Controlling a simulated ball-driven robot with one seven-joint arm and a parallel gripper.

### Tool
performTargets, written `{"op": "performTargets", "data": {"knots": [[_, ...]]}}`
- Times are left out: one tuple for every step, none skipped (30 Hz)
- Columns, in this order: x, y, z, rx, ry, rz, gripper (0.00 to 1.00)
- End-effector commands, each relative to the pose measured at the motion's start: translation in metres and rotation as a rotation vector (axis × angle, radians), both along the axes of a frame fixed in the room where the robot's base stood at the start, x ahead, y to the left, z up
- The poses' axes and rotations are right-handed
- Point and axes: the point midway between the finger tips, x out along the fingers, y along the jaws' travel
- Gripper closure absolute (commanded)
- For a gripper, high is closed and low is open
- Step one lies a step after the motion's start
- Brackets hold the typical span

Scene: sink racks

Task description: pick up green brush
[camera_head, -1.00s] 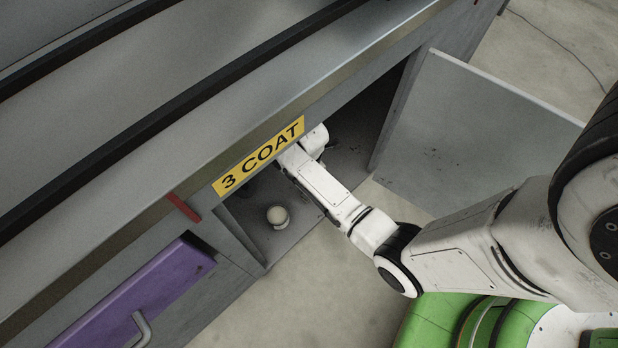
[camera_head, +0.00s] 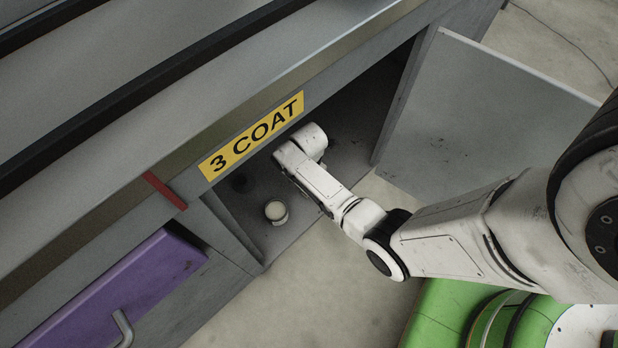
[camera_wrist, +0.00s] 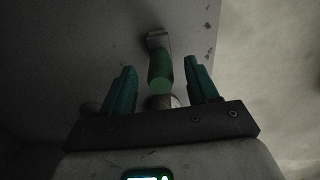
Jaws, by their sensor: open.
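The green brush (camera_wrist: 160,70) shows in the wrist view, its green handle end toward me and its paler head farther off. My gripper (camera_wrist: 163,76) is open, with one teal finger on each side of the brush's line. The near end of the handle lies between the fingers, with a visible gap to each; I cannot tell how deep it sits. In the head view my arm reaches into the open cabinet under the counter. The brush and my fingers are not visible there.
A small pale round container (camera_head: 276,211) stands on the cabinet floor, left of my arm. The open door (camera_head: 480,125) is on the right. The counter edge with the yellow "3 COAT" label (camera_head: 252,136) overhangs the opening. A purple drawer (camera_head: 140,290) is at lower left.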

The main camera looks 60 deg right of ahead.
Motion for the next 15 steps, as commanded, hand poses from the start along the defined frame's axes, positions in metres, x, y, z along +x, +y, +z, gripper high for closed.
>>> {"op": "performTargets", "data": {"knots": [[-0.002, 0.001, -0.013, 0.0, 0.002, -0.001, 0.41], [-0.001, 0.0, -0.018, 0.0, 0.001, -0.001, 0.41], [-0.001, 0.0, -0.022, 0.0, 0.0, -0.001, 0.41], [-0.001, 0.0, -0.025, 0.0, 0.0, -0.001, 0.41], [-0.001, 0.0, -0.027, 0.0, 0.0, -0.001, 0.41], [-0.001, 0.0, -0.028, 0.0, 0.0, 0.0, 0.41], [-0.001, 0.0, -0.028, 0.0, 0.0, 0.0, 0.41], [-0.001, 0.0, -0.028, 0.0, 0.0, 0.0, 0.41], [-0.001, 0.0, -0.027, 0.0, 0.0, 0.0, 0.41], [-0.001, 0.0, -0.027, 0.0, 0.0, 0.0, 0.41], [-0.001, 0.0, -0.027, 0.0, 0.0, 0.0, 0.41], [-0.001, 0.0, -0.027, 0.0, 0.0, 0.0, 0.41], [-0.001, 0.0, -0.027, 0.0, 0.0, 0.0, 0.42], [-0.001, 0.0, -0.027, 0.0, 0.0, 0.0, 0.45], [-0.001, 0.0, -0.027, 0.0, 0.0, 0.0, 0.49]]}}
